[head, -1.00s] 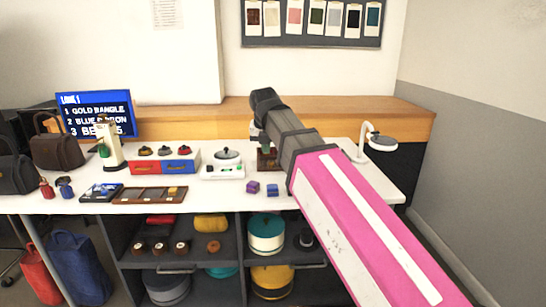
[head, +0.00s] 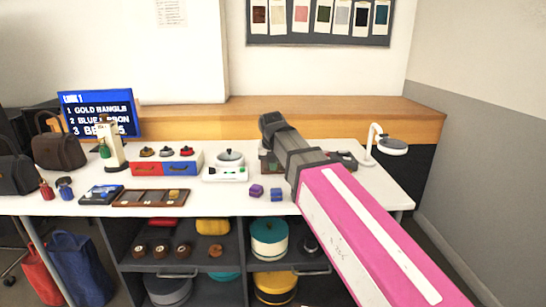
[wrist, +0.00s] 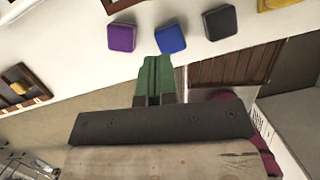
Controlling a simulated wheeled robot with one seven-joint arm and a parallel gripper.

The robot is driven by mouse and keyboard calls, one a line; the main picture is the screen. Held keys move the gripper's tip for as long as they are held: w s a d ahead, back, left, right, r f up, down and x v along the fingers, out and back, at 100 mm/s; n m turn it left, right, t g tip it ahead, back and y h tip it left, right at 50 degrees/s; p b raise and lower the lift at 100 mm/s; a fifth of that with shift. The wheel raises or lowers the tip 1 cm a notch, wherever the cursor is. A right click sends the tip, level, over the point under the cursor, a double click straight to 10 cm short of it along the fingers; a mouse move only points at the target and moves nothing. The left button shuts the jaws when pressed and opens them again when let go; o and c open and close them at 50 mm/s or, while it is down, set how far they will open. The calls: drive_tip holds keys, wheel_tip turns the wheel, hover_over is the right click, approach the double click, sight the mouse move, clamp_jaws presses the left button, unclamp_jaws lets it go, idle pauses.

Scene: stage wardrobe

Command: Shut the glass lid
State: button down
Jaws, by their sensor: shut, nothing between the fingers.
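I cannot make out the glass lid for certain in either view. A brown box (head: 266,164) stands on the white table in the head view, mostly hidden behind my arm. In the wrist view a brown slatted surface (wrist: 235,65), likely part of that box, lies right of my gripper (wrist: 157,62). The green fingers are together and empty. They point at the row of small blocks, just short of the blue block (wrist: 170,39), and are apart from the slatted surface. In the head view my fingers are hidden behind my arm.
A purple block (wrist: 121,37) and a black block (wrist: 220,22) flank the blue one. A compartment tray (head: 150,205), a white device with a round top (head: 228,172) and red and blue drawers (head: 163,168) stand leftward. A lamp (head: 392,147) stands at the right end.

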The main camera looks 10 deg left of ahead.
drive_tip(key=shift+w+a+f, duration=0.1)
drive_tip(key=shift+w+f, duration=0.25)
drive_tip(key=shift+w, duration=0.35)
drive_tip(key=shift+w+a+f, duration=0.1)
drive_tip(key=shift+w+f, duration=0.25)
drive_tip(key=shift+w, duration=0.4)
drive_tip(key=shift+w+f, duration=0.35)
drive_tip(key=shift+w, duration=0.35)
